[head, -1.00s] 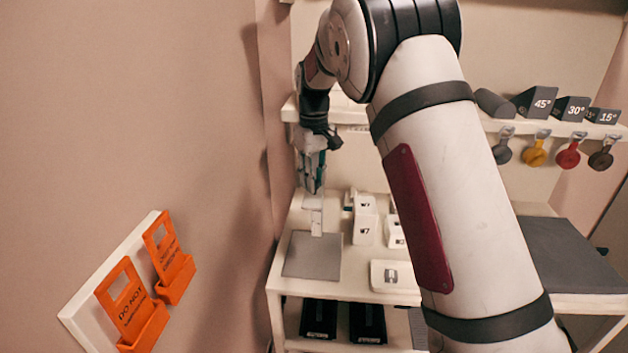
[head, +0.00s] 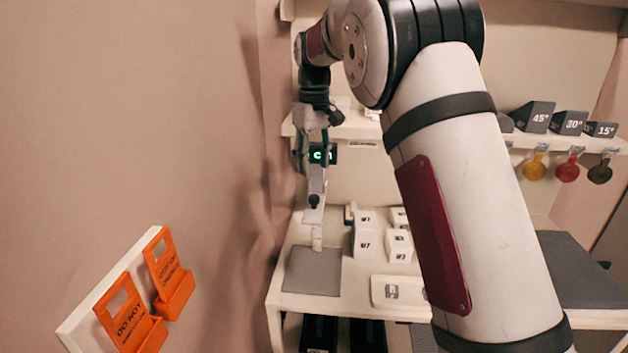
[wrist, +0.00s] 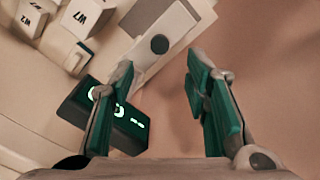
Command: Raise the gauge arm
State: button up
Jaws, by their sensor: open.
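The gauge stands at the left of the work table. Its dark display (head: 322,155) is lit with green characters, and its pale arm (head: 316,187) has a dark round knob (head: 314,201) at its lower part. In the wrist view the pale arm (wrist: 143,62) and its knob (wrist: 160,43) lie beyond the fingers, and the display (wrist: 128,124) is partly behind the left finger. My gripper (head: 312,160) is at the height of the display, fingers down. In the wrist view my gripper (wrist: 160,92) is open with nothing between its green pads. Contact with the gauge cannot be told.
A grey mat (head: 311,273) lies below the gauge. White weight blocks (head: 366,240) and a white tray (head: 384,294) are to its right. A wall shelf (head: 357,127) is behind. Orange holders (head: 130,318) hang on the near left wall, close to the arm's side.

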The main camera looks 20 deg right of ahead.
notch_tip(320, 180, up, 4)
jog(key=shift+f, duration=0.1)
dwell(0.4)
jog(key=s+d+r+m+t, duration=0.1)
jog(key=s+r, duration=0.3)
jog(key=s, duration=0.6)
jog(key=s+r+m+t, duration=0.1)
jog(key=s+r+m, duration=0.15)
jog(key=s, duration=0.75)
jog(key=s+f+t, duration=0.1)
jog(key=s+f, duration=0.3)
jog(key=s, duration=0.6)
jog(key=s+f+m+t, duration=0.1)
jog(key=s+f, duration=0.3)
jog(key=s, duration=0.6)
jog(key=shift+s+a+f, duration=0.25)
jog(key=shift+s+f, duration=0.05)
jog(key=shift+f, duration=0.1)
